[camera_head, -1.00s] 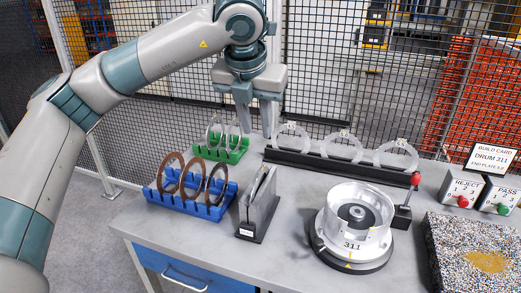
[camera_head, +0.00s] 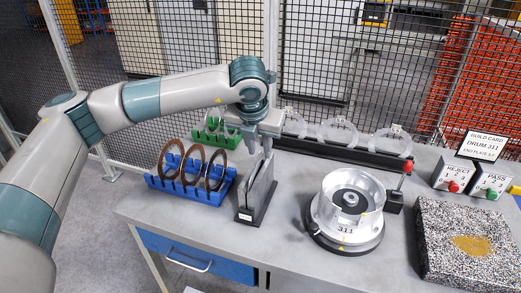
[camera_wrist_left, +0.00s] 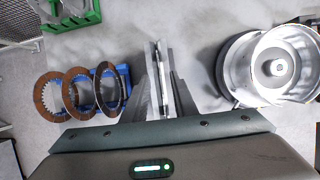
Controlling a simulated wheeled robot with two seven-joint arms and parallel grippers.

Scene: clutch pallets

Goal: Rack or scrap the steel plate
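The grey slotted stand (camera_head: 257,203) stands upright on the bench, with a thin steel plate (camera_head: 258,170) seen nearly edge-on in its slot. My left gripper (camera_head: 259,145) points down over the top of this stand. In the left wrist view the two fingers (camera_wrist_left: 166,92) are apart, one on each side of the thin upright plate and stand, with gaps showing; I cannot tell any contact. My right gripper is in neither view.
A blue rack (camera_head: 190,190) with brown friction rings stands left. The silver drum (camera_head: 350,210) marked 311 is right of the stand. Clear rings stand on a black rail (camera_head: 330,151) behind. REJECT (camera_head: 454,177) and PASS (camera_head: 491,180) boxes and a speckled block (camera_head: 440,255) are at right.

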